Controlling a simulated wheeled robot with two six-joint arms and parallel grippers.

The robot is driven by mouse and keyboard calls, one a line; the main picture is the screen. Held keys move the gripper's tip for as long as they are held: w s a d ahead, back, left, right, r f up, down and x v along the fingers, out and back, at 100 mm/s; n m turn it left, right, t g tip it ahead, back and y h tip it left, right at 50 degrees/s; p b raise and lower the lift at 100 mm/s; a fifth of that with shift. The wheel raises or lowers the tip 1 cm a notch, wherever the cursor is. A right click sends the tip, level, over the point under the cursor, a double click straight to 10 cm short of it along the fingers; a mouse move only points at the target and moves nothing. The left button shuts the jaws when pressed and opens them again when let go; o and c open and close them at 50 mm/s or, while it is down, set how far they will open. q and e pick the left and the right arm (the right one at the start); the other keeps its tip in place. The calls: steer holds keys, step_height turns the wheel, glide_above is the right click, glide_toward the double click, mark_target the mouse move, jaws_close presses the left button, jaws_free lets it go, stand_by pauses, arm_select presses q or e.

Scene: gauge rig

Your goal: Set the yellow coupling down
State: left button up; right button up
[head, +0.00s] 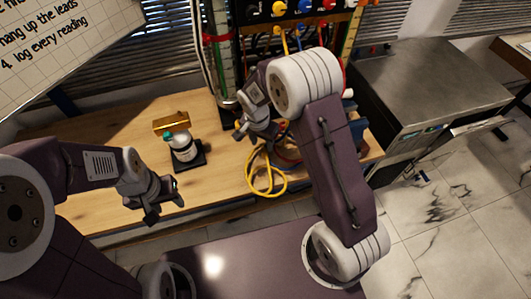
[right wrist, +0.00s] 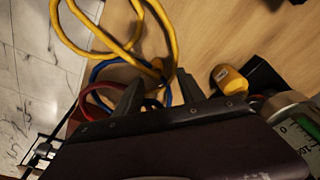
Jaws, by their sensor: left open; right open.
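In the right wrist view a short yellow cylinder, which looks like the yellow coupling (right wrist: 229,79), lies on the wooden bench top (right wrist: 280,35). It is to the right of my right gripper's fingers and apart from them. My left gripper (head: 163,198) is open and empty near the bench's front edge.
Yellow cable loops (head: 266,178) lie at the bench front, with red and blue leads (right wrist: 97,98) close by. The bench's left part is clear.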

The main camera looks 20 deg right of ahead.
mark_target(264, 148)
steer(key=shift+w+f, duration=0.15)
steer(key=shift+f, duration=0.4)
steer(key=f, duration=0.2)
steer(key=d+f, duration=0.1)
steer(key=f, duration=0.1)
steer(key=shift+f, duration=0.4)
steer(key=shift+a+f, duration=0.1)
steer(key=shift+f, duration=0.1)
jaws_close()
